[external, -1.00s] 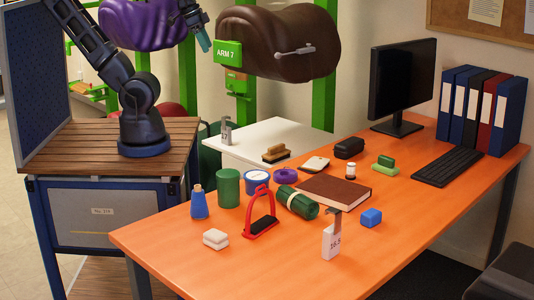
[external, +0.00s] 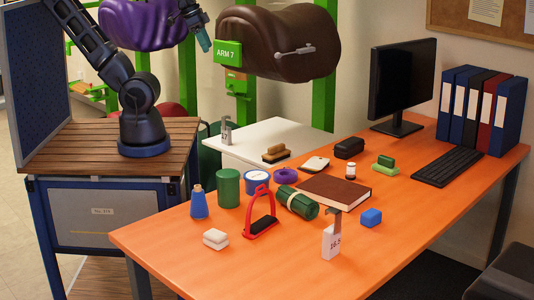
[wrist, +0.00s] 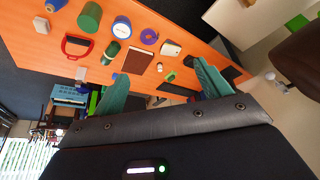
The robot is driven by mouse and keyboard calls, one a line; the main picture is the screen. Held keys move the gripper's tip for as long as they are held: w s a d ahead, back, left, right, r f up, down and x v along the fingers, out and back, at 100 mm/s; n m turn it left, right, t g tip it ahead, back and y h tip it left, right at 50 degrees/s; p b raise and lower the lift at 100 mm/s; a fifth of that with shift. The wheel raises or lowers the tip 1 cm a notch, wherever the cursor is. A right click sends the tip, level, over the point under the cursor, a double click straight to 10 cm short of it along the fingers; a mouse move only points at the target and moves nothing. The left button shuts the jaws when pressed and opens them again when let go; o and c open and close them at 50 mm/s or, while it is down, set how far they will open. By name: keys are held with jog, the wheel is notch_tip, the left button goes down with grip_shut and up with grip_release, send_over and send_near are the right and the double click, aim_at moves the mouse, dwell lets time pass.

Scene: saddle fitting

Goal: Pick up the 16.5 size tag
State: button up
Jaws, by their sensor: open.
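The 16.5 size tag (external: 331,243) is a white block marked 16.5 with a grey metal piece on top. It stands upright near the front edge of the orange desk. In the wrist view a small pale shape that looks like it (wrist: 80,73) shows at the left. A similar tag (external: 226,133), apparently marked 17, stands on the white table.
On the orange desk (external: 190,268), a blue block (external: 371,217), a brown book (external: 335,190) and a red stirrup (external: 261,212) stand around the tag. The brown saddle (external: 285,42) hangs right of my gripper. The desk's front is clear.

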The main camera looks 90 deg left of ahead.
jog(key=shift+c, duration=0.3)
jog(key=c, duration=0.5)
jog(key=w+d+r+m, duration=0.1)
jog(key=w+d, duration=0.3)
jog(key=w, duration=0.4)
jog(key=w+d+r+m, duration=0.1)
jog(key=w+d, duration=0.3)
jog(key=w, duration=0.3)
jog(key=m+g+h, duration=0.1)
jog(key=m+h, duration=0.2)
jog(key=m, duration=0.3)
send_over(334, 210)
jog(key=s+a, duration=0.3)
notch_tip(334, 210, down, 26)
jog(key=shift+d+x, duration=0.1)
jog(key=shift+x, duration=2.55)
jog(key=shift+d+x, duration=0.15)
jog(key=shift+x, duration=2.5)
